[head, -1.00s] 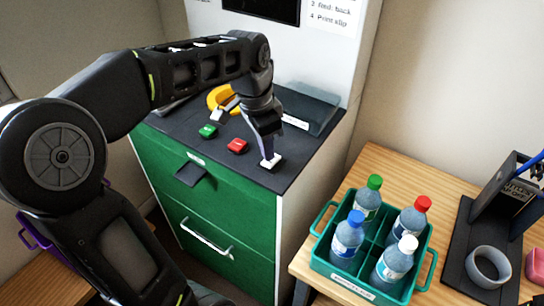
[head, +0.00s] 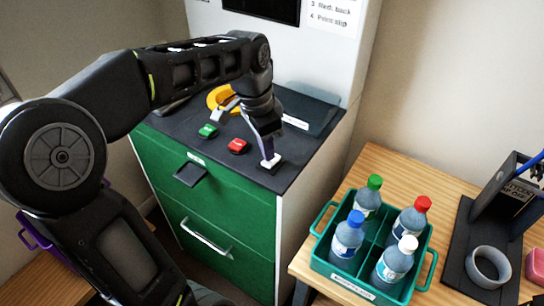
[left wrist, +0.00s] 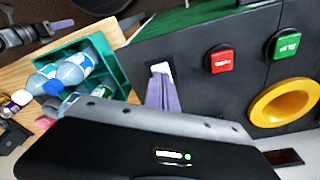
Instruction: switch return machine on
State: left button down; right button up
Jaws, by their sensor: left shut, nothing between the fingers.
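The return machine is a green cabinet (head: 220,212) with a dark top panel (head: 190,119) and a white upright back. A white switch (head: 271,164) sits at the panel's front right corner; it also shows in the left wrist view (left wrist: 160,68). My left gripper (head: 268,155) is shut and empty, pointing down with its fingertips at the switch, seemingly touching it. The fingers hide part of the switch, and I cannot tell which way it is set. A green button (head: 208,131) and a red button (head: 238,146) lie left of it. My right gripper is not in view.
A yellow ring (head: 218,97) is on the panel behind the buttons. A teal crate (head: 345,280) with several capped bottles stands on the wooden table (head: 378,160) at the right. A tape roll (head: 488,267) and a dark stand are further right.

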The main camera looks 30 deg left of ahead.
pick_arm(q)
jog(key=shift+f+b, duration=0.75)
jog(key=shift+f, duration=0.2)
dwell(0.6)
jog(key=shift+r, duration=0.1)
jog(key=shift+r+p, duration=2.85)
jog(key=shift+r, duration=0.65)
